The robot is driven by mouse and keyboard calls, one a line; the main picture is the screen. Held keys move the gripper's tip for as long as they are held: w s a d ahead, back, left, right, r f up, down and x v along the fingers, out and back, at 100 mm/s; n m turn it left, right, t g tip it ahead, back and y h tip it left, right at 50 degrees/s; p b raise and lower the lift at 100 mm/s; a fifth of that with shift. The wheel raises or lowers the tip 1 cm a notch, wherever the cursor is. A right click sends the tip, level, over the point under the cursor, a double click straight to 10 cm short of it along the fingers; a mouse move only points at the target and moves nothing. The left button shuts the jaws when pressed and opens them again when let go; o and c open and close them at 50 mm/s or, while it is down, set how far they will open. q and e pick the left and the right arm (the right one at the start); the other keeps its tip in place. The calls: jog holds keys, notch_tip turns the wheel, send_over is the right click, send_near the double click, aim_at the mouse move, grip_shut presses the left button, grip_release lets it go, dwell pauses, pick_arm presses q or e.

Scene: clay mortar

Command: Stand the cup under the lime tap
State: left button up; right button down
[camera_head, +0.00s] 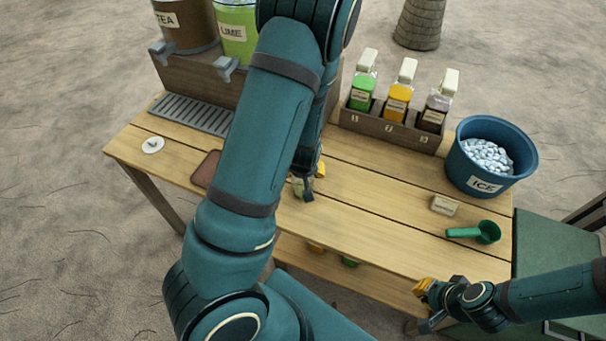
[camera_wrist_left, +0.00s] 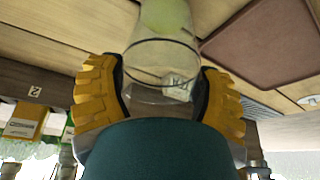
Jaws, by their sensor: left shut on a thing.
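The lime dispenser (camera_head: 236,36) stands at the back left on a wooden stand, with its grey lime tap (camera_head: 226,68) at the front. The grey slotted drip tray (camera_head: 192,113) lies below the taps. My left gripper (camera_head: 311,182) is partly hidden by my left arm. It is shut on the clear cup (camera_head: 298,185) over the table middle, right of the tray. In the left wrist view the cup (camera_wrist_left: 160,62) sits between the yellow fingers (camera_wrist_left: 160,90). My right gripper (camera_head: 424,306) is open and empty at the table's front right edge.
The tea dispenser (camera_head: 186,24) stands left of the lime one. A bottle rack (camera_head: 385,127), a blue ice bucket (camera_head: 490,158), a green scoop (camera_head: 487,232) and a small labelled block (camera_head: 444,205) are on the right. A brown mat (camera_head: 205,168) and white disc (camera_head: 153,145) lie left.

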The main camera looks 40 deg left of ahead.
pick_arm(q)
jog(key=shift+w+f, duration=0.1)
jog(key=shift+f, duration=0.3)
jog(key=shift+f, duration=0.15)
jog(key=o, duration=1.3)
